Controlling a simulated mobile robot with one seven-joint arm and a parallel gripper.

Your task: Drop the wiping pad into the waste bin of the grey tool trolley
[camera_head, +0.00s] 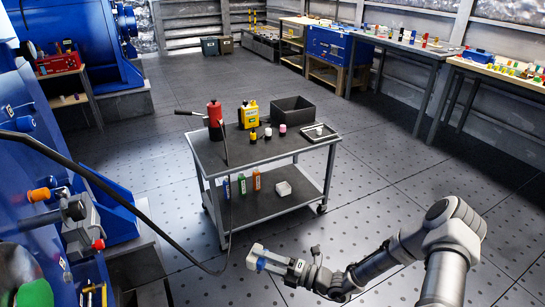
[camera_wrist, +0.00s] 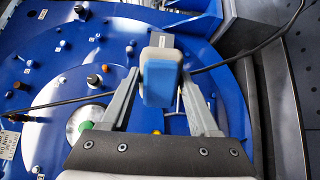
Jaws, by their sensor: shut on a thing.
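The wiping pad, a small block with a blue face (camera_wrist: 160,82) and a pale grey side, is held between the fingers of my gripper (camera_wrist: 162,92) in the wrist view. In the head view my gripper (camera_head: 275,264) is low in front of the trolley, with the pad (camera_head: 256,252) at its tip. The grey tool trolley (camera_head: 216,161) stands in mid-picture, beyond my gripper. A dark open-topped box, seemingly the waste bin (camera_head: 293,112), stands at the back of its top. The inside bottom of the bin is hidden.
The trolley top also bears a red canister (camera_head: 215,113), a yellow container (camera_head: 249,112), small capped bottles and a shallow tray (camera_head: 319,133). A dark cable (camera_head: 150,222) hangs between the blue machine (camera_head: 50,180) and the trolley. Floor right of the trolley is clear.

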